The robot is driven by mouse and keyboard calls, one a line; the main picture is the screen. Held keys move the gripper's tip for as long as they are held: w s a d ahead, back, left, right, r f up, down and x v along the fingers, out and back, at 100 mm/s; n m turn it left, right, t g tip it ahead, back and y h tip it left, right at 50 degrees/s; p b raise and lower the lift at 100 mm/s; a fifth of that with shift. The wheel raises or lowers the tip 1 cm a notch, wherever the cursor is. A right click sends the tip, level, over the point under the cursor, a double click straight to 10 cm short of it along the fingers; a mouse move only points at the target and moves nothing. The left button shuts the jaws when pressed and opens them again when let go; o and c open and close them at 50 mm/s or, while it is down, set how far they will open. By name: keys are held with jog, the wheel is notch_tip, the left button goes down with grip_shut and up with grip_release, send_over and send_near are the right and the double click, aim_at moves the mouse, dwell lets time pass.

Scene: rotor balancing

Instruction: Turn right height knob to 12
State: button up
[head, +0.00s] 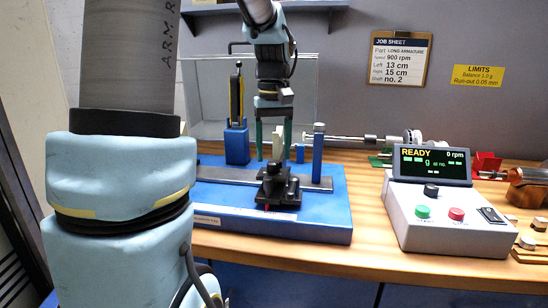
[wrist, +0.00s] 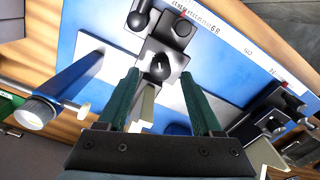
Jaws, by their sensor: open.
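A black block (head: 278,192) sits on the rail of the blue balancing stand. In the wrist view a round black knob (wrist: 160,66) with a small pale mark lies on top of this block; its setting is too small to read. A blue post (head: 318,156) with a grey cap stands right of the block, and it also shows at the left of the wrist view (wrist: 72,84). I cannot tell which part is the right height knob. My gripper (head: 273,150) is open and points down above the block. Its green fingers (wrist: 164,75) stand apart on either side of the black knob.
Another blue post (head: 237,142) stands left of my gripper. A grey control box (head: 445,218) reading READY and 0 rpm stands to the right. A shaft (head: 365,139) lies behind. The job sheet (head: 401,60) on the wall lists left 13 cm, right 15 cm.

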aim_at(273, 167)
jog(key=shift+f, duration=1.15)
grip_shut()
